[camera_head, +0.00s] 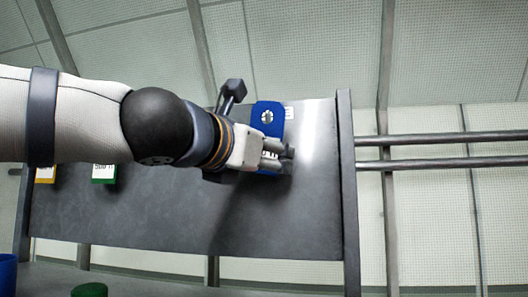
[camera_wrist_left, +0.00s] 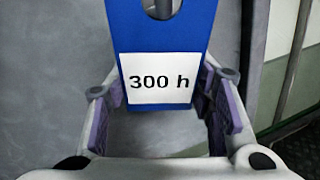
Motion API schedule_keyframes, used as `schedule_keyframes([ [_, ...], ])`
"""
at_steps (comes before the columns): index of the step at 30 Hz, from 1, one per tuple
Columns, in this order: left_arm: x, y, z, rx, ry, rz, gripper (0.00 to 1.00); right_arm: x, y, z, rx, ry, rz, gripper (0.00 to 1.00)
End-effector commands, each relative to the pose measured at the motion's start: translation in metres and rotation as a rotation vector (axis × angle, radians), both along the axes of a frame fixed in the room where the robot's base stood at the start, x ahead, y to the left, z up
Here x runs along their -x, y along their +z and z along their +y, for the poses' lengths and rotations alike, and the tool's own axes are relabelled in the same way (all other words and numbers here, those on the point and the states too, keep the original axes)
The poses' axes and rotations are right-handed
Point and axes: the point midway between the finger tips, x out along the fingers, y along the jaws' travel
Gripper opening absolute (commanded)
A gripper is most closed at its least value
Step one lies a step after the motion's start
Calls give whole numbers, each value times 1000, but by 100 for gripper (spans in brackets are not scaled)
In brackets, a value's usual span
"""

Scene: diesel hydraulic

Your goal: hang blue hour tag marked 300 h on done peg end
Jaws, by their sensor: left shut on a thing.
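The blue hour tag (camera_head: 265,107) is upright in front of the upper right part of the grey board. In the left wrist view the tag (camera_wrist_left: 180,35) shows a white label reading "300 h". My left gripper (camera_head: 280,155) is shut on the tag's lower part, with a finger on each side of the label. The tag's hole shows near its top, with a grey peg-like piece in it. I cannot tell how far the peg goes through. A small white label (camera_head: 289,113) on the board is partly covered by the tag. My right gripper is not in view.
The grey board (camera_head: 300,220) has a dark post (camera_head: 347,190) at its right edge. A yellow tag (camera_head: 45,174) and a green tag (camera_head: 103,174) hang at the left, partly hidden by my arm. A blue container (camera_head: 8,275) and a green object (camera_head: 90,290) stand low at left.

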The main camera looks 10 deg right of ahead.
Motion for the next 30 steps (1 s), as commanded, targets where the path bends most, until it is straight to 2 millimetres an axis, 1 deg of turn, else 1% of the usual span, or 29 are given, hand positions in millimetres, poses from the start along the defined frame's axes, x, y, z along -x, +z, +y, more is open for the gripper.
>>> schedule_keyframes([
  [1,-10,-18,2,-7,13,29,4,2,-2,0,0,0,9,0],
  [13,-10,-21,1,-10,11,34,4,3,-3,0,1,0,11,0],
  [14,-10,-21,1,-10,11,34,50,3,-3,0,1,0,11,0],
  [15,-10,-21,1,-10,11,34,59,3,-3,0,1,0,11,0],
  [17,-10,-19,1,-9,11,32,71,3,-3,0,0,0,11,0],
  [26,-5,-12,1,-7,6,19,71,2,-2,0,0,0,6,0],
  [28,-2,-11,4,-6,6,18,71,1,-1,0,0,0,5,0],
  [30,6,-11,10,-6,5,17,71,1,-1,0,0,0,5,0],
])
